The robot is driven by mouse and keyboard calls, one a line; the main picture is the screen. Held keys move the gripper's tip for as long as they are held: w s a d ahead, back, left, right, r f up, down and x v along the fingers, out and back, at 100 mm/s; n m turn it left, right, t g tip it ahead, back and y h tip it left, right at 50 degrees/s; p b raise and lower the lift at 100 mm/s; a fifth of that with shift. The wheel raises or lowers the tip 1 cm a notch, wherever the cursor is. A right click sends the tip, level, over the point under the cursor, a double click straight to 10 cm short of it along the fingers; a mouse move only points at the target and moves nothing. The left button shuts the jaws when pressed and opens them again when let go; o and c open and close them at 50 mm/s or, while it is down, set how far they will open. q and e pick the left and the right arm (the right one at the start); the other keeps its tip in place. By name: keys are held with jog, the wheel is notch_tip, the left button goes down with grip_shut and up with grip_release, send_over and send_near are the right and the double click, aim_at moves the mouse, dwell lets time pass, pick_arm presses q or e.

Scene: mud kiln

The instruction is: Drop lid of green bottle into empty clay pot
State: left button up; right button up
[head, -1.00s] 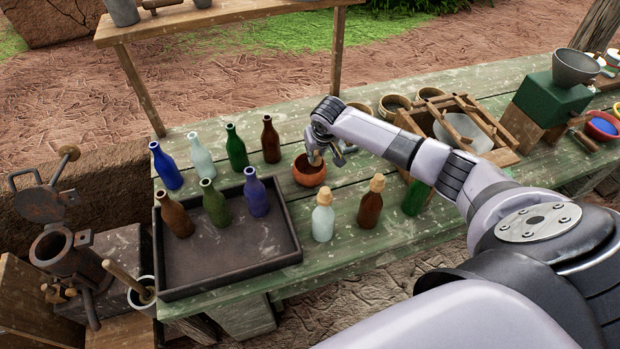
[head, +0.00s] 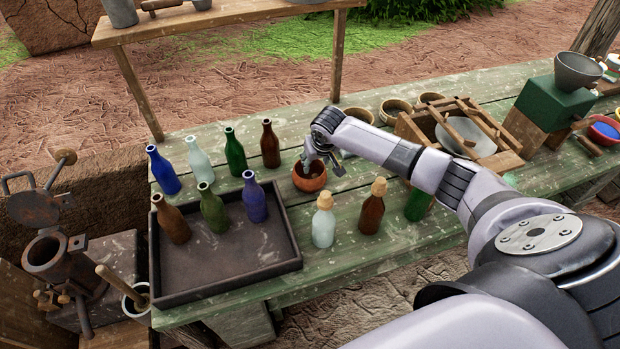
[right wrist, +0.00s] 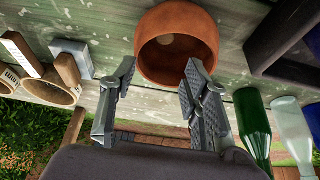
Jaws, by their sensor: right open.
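The orange-brown clay pot (head: 311,183) stands on the green table, right of the tray. In the right wrist view the clay pot (right wrist: 150,62) shows its open mouth, with a small pale round piece (right wrist: 167,40) inside that looks like a lid. My right gripper (head: 325,163) is at the pot's mouth; in the right wrist view the right gripper (right wrist: 158,78) has its fingers apart with nothing between them. A green bottle (head: 416,205) stands partly behind my right arm, its top hidden. My left gripper is out of view.
Several uncapped bottles stand in and behind the dark tray (head: 230,280). A wooden frame (head: 460,135) and bowls lie beyond my arm.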

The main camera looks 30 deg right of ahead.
jog(key=v, duration=1.2)
dwell(0.3)
